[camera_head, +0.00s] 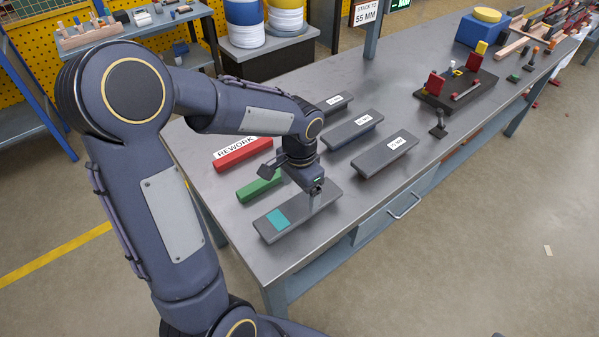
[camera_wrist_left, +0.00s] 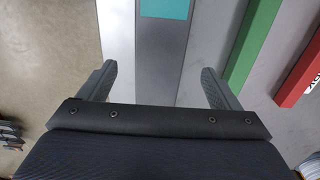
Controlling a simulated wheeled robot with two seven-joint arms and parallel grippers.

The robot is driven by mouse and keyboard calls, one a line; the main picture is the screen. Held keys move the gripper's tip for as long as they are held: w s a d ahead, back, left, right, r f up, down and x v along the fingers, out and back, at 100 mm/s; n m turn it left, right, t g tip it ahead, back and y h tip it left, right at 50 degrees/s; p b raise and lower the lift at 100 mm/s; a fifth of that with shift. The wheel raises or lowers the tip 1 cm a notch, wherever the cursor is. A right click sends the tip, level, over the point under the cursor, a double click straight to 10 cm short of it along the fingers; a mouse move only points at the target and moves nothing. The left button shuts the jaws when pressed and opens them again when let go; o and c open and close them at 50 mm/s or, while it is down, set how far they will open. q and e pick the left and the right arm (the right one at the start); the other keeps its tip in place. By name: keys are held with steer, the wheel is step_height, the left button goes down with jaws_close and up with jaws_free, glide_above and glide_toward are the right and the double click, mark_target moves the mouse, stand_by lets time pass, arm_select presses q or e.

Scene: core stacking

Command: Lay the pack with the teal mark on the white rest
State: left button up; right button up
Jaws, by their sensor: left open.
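The pack with the teal mark (camera_head: 297,213) is a flat dark grey bar lying near the front left edge of the steel table, its teal patch toward the near left end. It also shows in the left wrist view (camera_wrist_left: 161,50), running between the finger tips. My left gripper (camera_head: 312,190) is over the far half of this pack, and part of the pack is hidden behind it. In the left wrist view my left gripper (camera_wrist_left: 158,70) is open, one finger on each side of the pack with gaps. I cannot make out a white rest. My right gripper is not in view.
A green bar (camera_head: 259,187) and a red bar (camera_head: 243,153) marked REWORK lie left of the pack. Dark packs with white labels (camera_head: 384,153) (camera_head: 353,132) lie to the right and behind. A dark fixture (camera_head: 458,93) with red blocks stands farther right. Bare table lies at front right.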

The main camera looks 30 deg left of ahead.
mark_target(299, 207)
arm_select(q)
step_height(299, 207, up, 6)
steer(key=s+d+r+n+t+h, duration=0.1)
steer(key=s+d+n+t+h, duration=0.1)
steer(key=s, duration=0.6)
steer(key=s+d+r+n+t+h, duration=0.1)
steer(key=s+d+r+n+t, duration=0.1)
steer(key=s, duration=0.7)
steer(key=shift+r+n+t+h, duration=0.2)
steer(key=shift+n+t+h, duration=0.2)
steer(key=shift+n+t, duration=0.6)
steer(key=shift+d, duration=0.1)
